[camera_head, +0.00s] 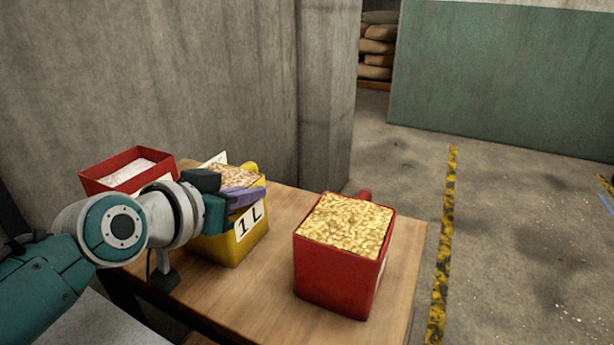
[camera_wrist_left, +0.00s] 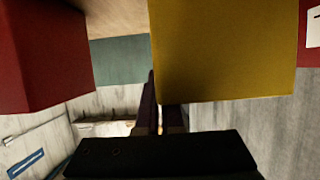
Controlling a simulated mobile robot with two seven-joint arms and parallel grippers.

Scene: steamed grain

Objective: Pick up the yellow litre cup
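The yellow litre cup (camera_head: 228,248) stands upright on the table, marked "1 L" and filled with light brown grain. Its yellow handle or rim part (camera_head: 250,168) shows at the back right. My left gripper (camera_head: 240,187) lies across the cup's top, its purple fingers at the upper right side, hiding part of the rim. In the left wrist view the yellow cup (camera_wrist_left: 225,50) fills the upper right, and the dark purple fingers (camera_wrist_left: 161,110) show close together beside its lower left edge. Whether they touch or enclose any part of it cannot be told. My right gripper is not in view.
A red container (camera_head: 335,275) heaped with golden grain stands to the right; it also shows in the left wrist view (camera_wrist_left: 40,60). Another red container (camera_head: 100,183) with white contents stands behind left. The wooden table (camera_head: 405,270) is bare near its right edge. A wall rises behind.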

